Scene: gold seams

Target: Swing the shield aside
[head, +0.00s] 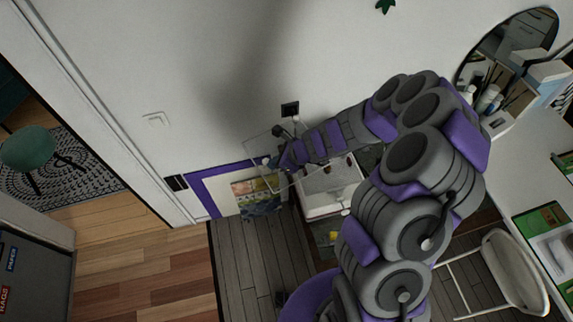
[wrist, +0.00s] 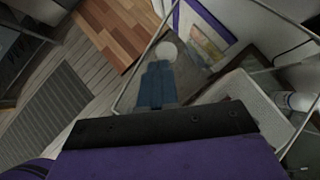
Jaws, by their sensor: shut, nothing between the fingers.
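The shield (wrist: 208,78) looks like a clear panel with a thin pale frame. It spans much of the wrist view, and in the head view the shield (head: 256,148) stands near the wall, partly hidden by my arm. A round white knob (wrist: 167,49) shows on or just behind the panel. My gripper (wrist: 158,68) is shut and empty, its blue-grey fingertips just short of the knob in the picture; I cannot tell whether they touch. In the head view my gripper (head: 277,162) is small beside the shield.
A purple-edged picture board (head: 215,190) leans at the wall. A white bottle (wrist: 297,102) lies right in the wrist view. A white chair (head: 510,270) and desk are at right. Floor at left (head: 130,265) is clear.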

